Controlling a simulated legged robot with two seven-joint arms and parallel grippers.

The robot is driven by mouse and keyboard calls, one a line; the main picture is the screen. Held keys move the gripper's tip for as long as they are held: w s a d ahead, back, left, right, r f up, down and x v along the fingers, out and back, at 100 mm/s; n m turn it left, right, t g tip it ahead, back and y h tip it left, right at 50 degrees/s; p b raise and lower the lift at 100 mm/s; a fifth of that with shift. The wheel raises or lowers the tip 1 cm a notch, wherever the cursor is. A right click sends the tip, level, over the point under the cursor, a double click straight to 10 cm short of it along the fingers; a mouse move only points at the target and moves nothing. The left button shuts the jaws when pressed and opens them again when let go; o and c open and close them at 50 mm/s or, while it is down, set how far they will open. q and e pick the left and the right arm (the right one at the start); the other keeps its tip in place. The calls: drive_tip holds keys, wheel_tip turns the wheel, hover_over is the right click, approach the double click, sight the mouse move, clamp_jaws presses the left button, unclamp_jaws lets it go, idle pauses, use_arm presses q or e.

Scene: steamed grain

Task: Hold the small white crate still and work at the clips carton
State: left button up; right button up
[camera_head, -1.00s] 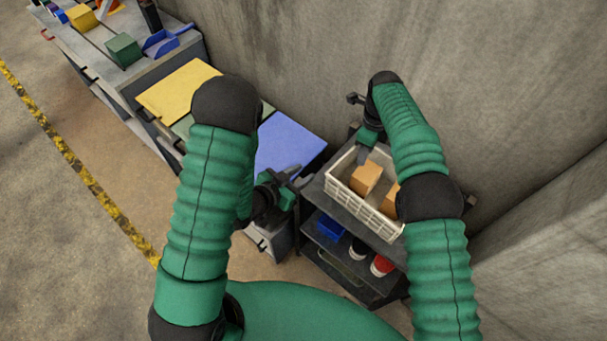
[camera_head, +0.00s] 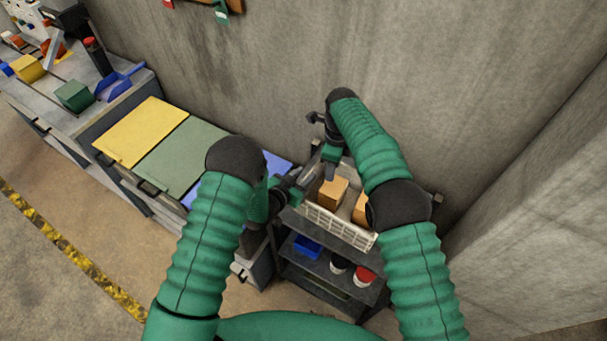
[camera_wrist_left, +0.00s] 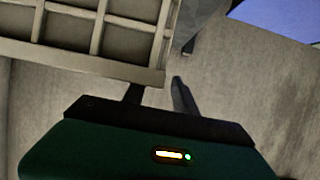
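The small white crate (camera_head: 338,226) stands on the top shelf of a dark rack. Two plain brown cartons sit in it: one (camera_head: 333,193) in clear view, the other (camera_head: 361,209) partly behind my right arm. No label shows which is the clips carton. My left gripper (camera_head: 307,176) is at the crate's left end. In the left wrist view the crate's slatted wall (camera_wrist_left: 75,62) fills the top left. The fingers (camera_wrist_left: 160,94) are apart near its corner; one tip is hidden by the rim, and contact is unclear. My right gripper (camera_head: 331,160) is above the crate's far left side, its fingers unclear.
The lower shelf (camera_head: 310,268) holds a blue bin (camera_head: 308,246) and white and red round containers (camera_head: 364,275). Left of the rack is a bench with yellow (camera_head: 140,130), green (camera_head: 182,157) and blue panels. A concrete wall stands close behind the rack.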

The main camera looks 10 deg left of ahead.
use_arm(q)
drive_tip(key=shift+w+d, duration=0.2)
drive_tip(key=shift+d, duration=0.35)
use_arm(e)
drive_tip(key=shift+d, duration=0.45)
use_arm(q)
drive_tip(key=shift+d, duration=0.55)
drive_tip(key=shift+c, duration=0.3)
use_arm(e)
drive_tip(key=shift+d, duration=0.65)
use_arm(q)
drive_tip(key=shift+a, duration=0.45)
drive_tip(key=c, duration=0.5)
use_arm(e)
drive_tip(key=shift+a, duration=0.5)
use_arm(q)
drive_tip(key=shift+a, duration=0.5)
clamp_jaws()
use_arm(e)
drive_tip(key=shift+a, duration=0.5)
use_arm(q)
drive_tip(key=shift+d, duration=0.65)
use_arm(e)
drive_tip(key=shift+d, duration=0.6)
use_arm(q)
drive_tip(key=shift+a, duration=0.35)
use_arm(e)
drive_tip(key=shift+a, duration=0.3)
use_arm(q)
drive_tip(key=shift+d, duration=0.1)
